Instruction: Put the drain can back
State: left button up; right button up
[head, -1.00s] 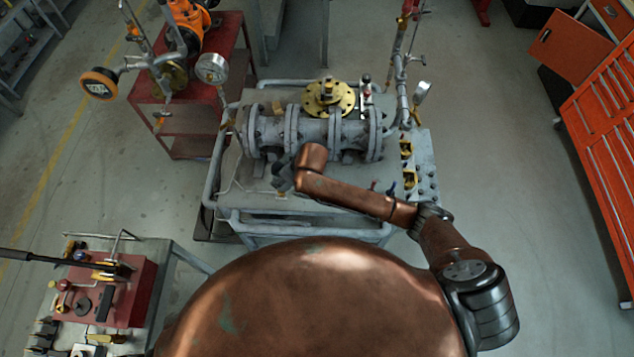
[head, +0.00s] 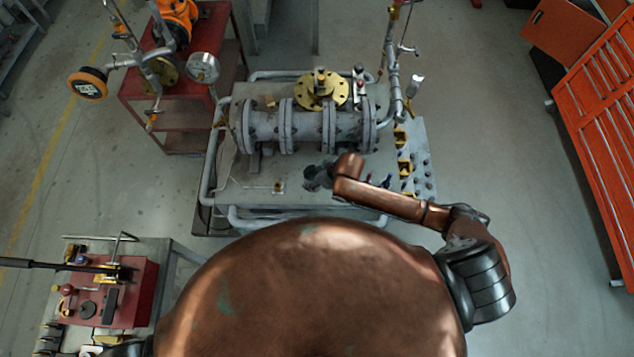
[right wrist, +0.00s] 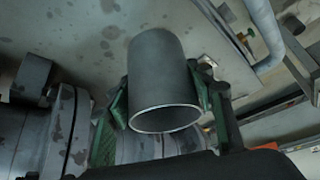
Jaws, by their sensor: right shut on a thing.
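The drain can (right wrist: 165,82) is a dark grey open cylinder with a pale rim, seen large in the right wrist view. My right gripper (right wrist: 160,108) has its green fingers on either side of the can and is shut on it. In the head view, my right gripper (head: 317,178) is a small dark shape over the front of the bench, below the flanged grey pipe body (head: 306,126). I cannot clearly separate the can from the gripper there. My left gripper does not show.
The grey bench (head: 238,196) has bare top to the left of my right gripper. Yellow-marked fittings (head: 404,166) and dark holes lie on its right side. A gauge stand (head: 203,68) and red cart (head: 165,105) are at left. A red box (head: 135,297) is at lower left.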

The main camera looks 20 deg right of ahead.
jog(key=shift+d+f, duration=0.2)
jog(key=shift+f, duration=0.05)
jog(key=f, duration=0.3)
jog(key=shift+s+d+f, duration=0.1)
jog(key=shift+s+d, duration=0.1)
jog(key=shift+d, duration=0.1)
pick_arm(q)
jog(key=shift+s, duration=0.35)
pick_arm(e)
jog(key=shift+f, duration=0.35)
jog(key=o, duration=1.1)
jog(key=shift+f, duration=0.15)
jog(key=o, duration=0.5)
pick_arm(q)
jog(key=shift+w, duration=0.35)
